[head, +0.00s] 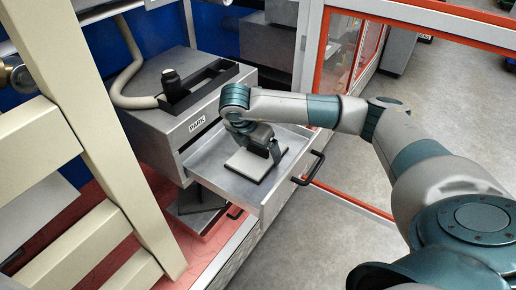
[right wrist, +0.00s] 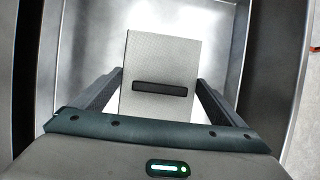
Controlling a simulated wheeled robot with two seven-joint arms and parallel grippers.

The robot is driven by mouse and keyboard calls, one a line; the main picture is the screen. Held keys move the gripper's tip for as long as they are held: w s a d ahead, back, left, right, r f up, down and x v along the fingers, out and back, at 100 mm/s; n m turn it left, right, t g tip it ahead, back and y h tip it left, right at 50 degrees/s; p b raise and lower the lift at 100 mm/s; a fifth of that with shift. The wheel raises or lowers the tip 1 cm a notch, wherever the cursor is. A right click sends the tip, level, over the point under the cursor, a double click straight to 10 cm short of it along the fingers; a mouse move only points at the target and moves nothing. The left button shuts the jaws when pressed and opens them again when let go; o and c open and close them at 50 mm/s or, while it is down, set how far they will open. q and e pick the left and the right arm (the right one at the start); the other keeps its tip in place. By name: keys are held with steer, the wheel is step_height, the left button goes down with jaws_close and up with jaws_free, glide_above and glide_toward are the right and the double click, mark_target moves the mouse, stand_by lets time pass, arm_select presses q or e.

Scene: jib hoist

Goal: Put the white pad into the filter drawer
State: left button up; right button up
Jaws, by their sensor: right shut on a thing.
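The white pad (head: 246,166) is a pale square plate inside the open filter drawer (head: 270,202). In the right wrist view the pad (right wrist: 160,55) has a dark slot-like bar across it and lies between the drawer walls (right wrist: 239,50). My right gripper (head: 263,146) reaches down into the drawer and is shut on the pad. Its two fingers (right wrist: 160,88) stand at the pad's left and right sides. The pad looks flat and close to the drawer floor; I cannot tell if it touches it. My left gripper is not in view.
The drawer slides out of a grey box labelled PARK (head: 197,124), with a black tray (head: 205,85) and hose (head: 125,80) on top. A black handle (head: 309,169) is on the drawer's front. A lower tray (head: 200,205) sits beneath. A cream frame (head: 85,130) stands at left.

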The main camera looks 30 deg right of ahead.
mark_target(254, 157)
steer(key=o, duration=0.9)
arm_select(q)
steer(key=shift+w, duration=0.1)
arm_select(e)
steer(key=shift+r, duration=0.15)
steer(key=v, duration=0.5)
steer(key=shift+a+r, duration=0.1)
steer(key=shift+r, duration=0.15)
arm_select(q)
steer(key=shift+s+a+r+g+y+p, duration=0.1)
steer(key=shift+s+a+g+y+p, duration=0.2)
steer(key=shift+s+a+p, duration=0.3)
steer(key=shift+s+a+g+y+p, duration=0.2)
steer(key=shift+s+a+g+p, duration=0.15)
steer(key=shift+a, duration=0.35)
arm_select(e)
steer(key=v, duration=0.6)
steer(key=shift+a, duration=0.1)
